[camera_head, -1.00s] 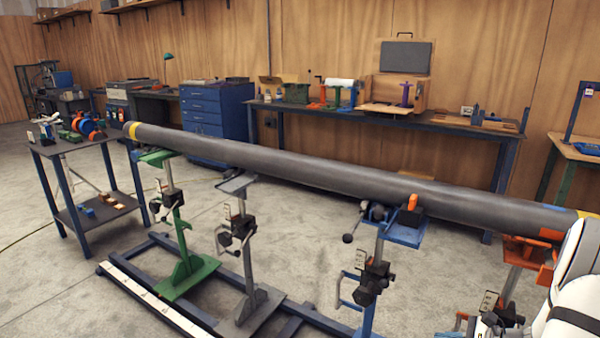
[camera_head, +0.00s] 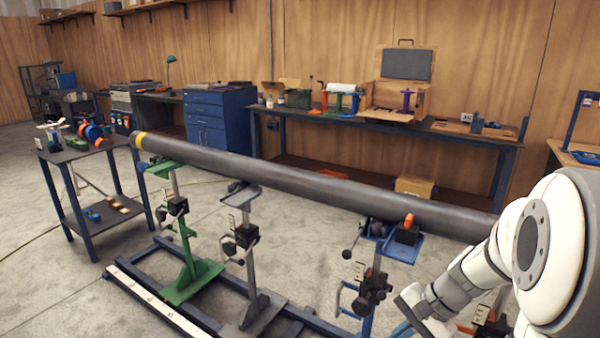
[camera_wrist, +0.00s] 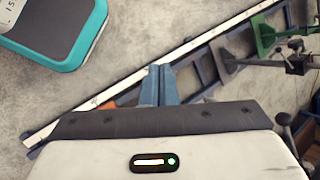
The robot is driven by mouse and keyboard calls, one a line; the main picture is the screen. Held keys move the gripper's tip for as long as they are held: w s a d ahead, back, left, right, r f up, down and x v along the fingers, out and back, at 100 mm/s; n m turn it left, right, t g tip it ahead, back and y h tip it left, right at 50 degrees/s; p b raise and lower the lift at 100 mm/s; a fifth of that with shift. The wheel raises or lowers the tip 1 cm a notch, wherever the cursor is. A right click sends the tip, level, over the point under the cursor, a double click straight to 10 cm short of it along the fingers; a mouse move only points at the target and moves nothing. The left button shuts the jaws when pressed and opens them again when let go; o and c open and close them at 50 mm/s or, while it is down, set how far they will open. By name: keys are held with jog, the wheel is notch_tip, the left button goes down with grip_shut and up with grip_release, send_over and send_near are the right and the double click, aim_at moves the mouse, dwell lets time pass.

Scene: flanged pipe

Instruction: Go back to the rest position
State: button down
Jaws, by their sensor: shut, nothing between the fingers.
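My gripper (camera_wrist: 158,84) shows in the wrist view with its two blue-grey fingers together and nothing between them. It points at the floor beside the long white rail (camera_wrist: 190,48). In the head view my white arm fills the lower right, and I cannot make out the gripper there. The long dark grey pipe (camera_head: 300,183) lies across several stands, with a yellow band near its far left end. My arm hides its right end. The gripper is apart from the pipe.
The green stand (camera_head: 187,255), grey stand (camera_head: 250,265) and blue stand (camera_head: 372,275) rise from a floor frame with the white rail. A small cart (camera_head: 75,155) stands at the left. A long workbench (camera_head: 440,130) runs along the wall. Concrete floor is open at left.

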jog(key=s+a+r+n+t+h+p, duration=0.1)
jog(key=s+a+r+n+h+p, duration=0.1)
jog(key=s+r+n, duration=0.3)
jog(key=s+a+r+n+h+p, duration=0.2)
jog(key=s+r+n+h+p, duration=0.2)
jog(key=r, duration=0.4)
jog(key=shift+s+a+r+n+t, duration=0.2)
jog(key=shift+s+r+n+t, duration=0.2)
jog(key=shift+s+n, duration=0.15)
jog(key=c, duration=2.2)
grip_release()
